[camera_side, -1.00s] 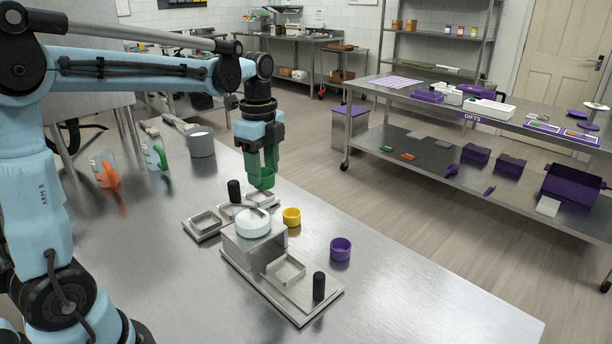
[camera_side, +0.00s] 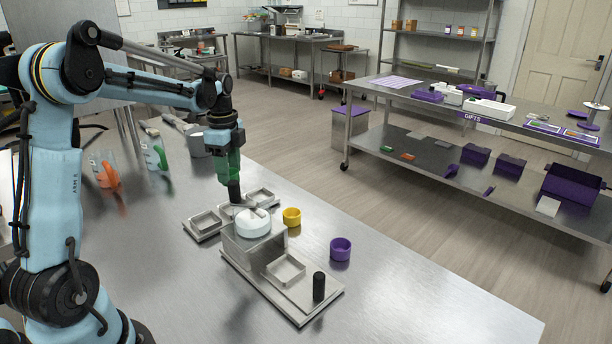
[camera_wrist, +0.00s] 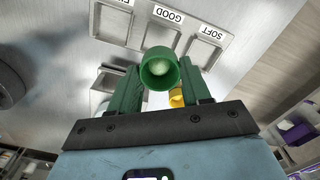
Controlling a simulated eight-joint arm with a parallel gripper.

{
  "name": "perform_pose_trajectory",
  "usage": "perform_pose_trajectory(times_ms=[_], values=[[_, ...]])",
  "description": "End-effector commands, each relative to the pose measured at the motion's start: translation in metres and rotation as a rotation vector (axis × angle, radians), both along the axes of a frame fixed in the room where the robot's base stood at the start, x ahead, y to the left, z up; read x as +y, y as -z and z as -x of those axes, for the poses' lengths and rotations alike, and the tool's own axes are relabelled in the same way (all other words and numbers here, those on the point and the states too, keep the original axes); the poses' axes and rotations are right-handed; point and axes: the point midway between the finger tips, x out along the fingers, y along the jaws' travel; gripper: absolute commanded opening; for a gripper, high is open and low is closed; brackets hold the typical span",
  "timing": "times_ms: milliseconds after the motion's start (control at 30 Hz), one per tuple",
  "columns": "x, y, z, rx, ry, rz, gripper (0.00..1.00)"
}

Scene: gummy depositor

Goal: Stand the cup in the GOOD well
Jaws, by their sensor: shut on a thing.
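My gripper (camera_side: 228,165) has green fingers and hangs over the back of the well tray (camera_side: 190,233). In the wrist view my gripper (camera_wrist: 158,82) is shut on a round green cup (camera_wrist: 160,54), whose open mouth faces the camera. The GOOD well (camera_wrist: 177,38) is the middle one, between the SOFT well (camera_wrist: 196,50) and another whose label is cut off. The cup overlaps the camera-side part of the GOOD well in that view; its height above the tray is unclear. In the side view the cup is hard to separate from the green fingers.
The metal depositor (camera_side: 240,250) with its white round top (camera_side: 253,223) stands in front of the tray. A yellow cup (camera_side: 291,218) and a purple cup (camera_side: 340,250) stand to the right.

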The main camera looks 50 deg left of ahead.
Motion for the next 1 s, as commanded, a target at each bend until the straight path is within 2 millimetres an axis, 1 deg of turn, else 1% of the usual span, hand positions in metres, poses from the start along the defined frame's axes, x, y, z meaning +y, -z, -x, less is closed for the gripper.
perform_pose_trajectory(times_ms=[300, 433, 567, 800, 1000], values=[[0.000, 0.001, 0.000, 0.000, 0.002, 0.000, 0.00], [0.000, 0.005, 0.000, 0.000, 0.001, 0.000, 0.00], [0.000, 0.015, 0.000, 0.000, 0.001, 0.000, 0.00], [0.000, 0.040, 0.000, 0.000, 0.001, 0.000, 0.00], [0.000, 0.055, 0.000, 0.000, 0.001, 0.000, 0.00]])
